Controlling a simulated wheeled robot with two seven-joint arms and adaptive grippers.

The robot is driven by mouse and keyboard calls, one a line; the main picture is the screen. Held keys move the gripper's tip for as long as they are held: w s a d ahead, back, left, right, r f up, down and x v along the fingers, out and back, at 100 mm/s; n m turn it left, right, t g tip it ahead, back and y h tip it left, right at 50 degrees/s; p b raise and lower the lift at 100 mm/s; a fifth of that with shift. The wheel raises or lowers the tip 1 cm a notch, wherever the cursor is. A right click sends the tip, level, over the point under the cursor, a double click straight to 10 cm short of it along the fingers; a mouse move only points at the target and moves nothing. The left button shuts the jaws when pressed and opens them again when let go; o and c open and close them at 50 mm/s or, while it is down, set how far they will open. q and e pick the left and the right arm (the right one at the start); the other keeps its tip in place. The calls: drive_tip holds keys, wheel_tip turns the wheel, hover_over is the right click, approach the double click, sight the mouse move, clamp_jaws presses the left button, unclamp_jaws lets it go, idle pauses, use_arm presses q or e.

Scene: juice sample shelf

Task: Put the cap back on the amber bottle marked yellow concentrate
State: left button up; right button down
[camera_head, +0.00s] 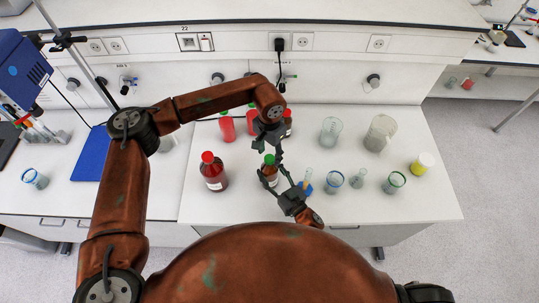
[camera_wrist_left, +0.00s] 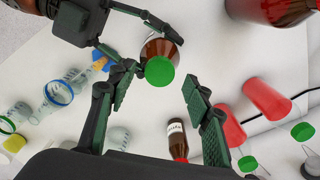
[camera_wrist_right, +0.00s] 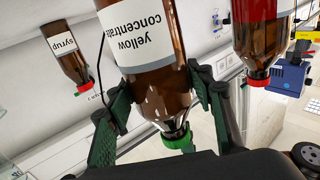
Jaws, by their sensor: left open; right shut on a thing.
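The amber bottle (camera_head: 268,177) stands near the middle front of the bench; its label reads "yellow concentrate" in the right wrist view (camera_wrist_right: 148,32). A green cap (camera_head: 269,159) sits at its mouth; it also shows in the left wrist view (camera_wrist_left: 160,70). I cannot tell whether it is screwed tight. My right gripper (camera_wrist_right: 160,95) is shut on the bottle's body, one finger on each side. My left gripper (camera_wrist_left: 158,92) is open above the cap, fingers apart on either side and not touching it. The head view shows the left gripper (camera_head: 269,149) coming from behind the bottle.
A red-capped bottle (camera_head: 214,174) stands to the left. Red containers (camera_head: 227,126) and a Syrup bottle (camera_wrist_left: 177,138) stand behind. Blue-rimmed glassware (camera_head: 334,181), beakers (camera_head: 380,134) and a yellow jar (camera_head: 421,165) stand to the right. The front left of the bench is clear.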

use_arm(q)
drive_tip(key=shift+r, duration=1.45)
drive_tip(key=shift+c, duration=0.2)
